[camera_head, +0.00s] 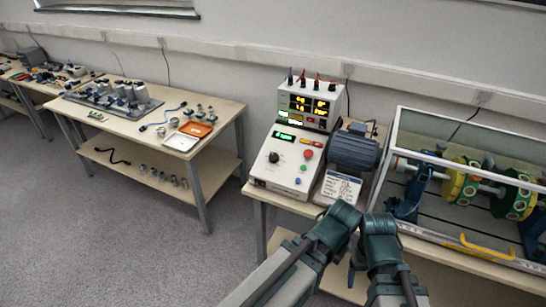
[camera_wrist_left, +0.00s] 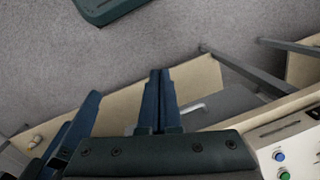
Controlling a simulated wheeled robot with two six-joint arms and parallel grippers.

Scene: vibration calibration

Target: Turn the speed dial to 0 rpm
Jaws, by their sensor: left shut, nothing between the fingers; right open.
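The speed dial is a black knob (camera_head: 274,157) on the sloped front of a white control unit (camera_head: 262,178) in the head view. A green-lit display (camera_head: 283,136) sits above it, its digits too small to read surely. My right gripper (camera_head: 354,268) shows partly, low beside the bench front, below and right of the dial. In the left wrist view, it is open and empty (camera_wrist_left: 78,112) at the left. My left gripper (camera_wrist_left: 160,74) is shut with nothing between its fingers, apart from the dial. In the head view, my left arm hides it.
A blue motor (camera_head: 355,150) stands right of the control unit, with a label card (camera_head: 340,188) in front. A framed clear enclosure (camera_head: 470,246) with discs on a shaft fills the right. Another table (camera_head: 223,112) with parts and trays stands left.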

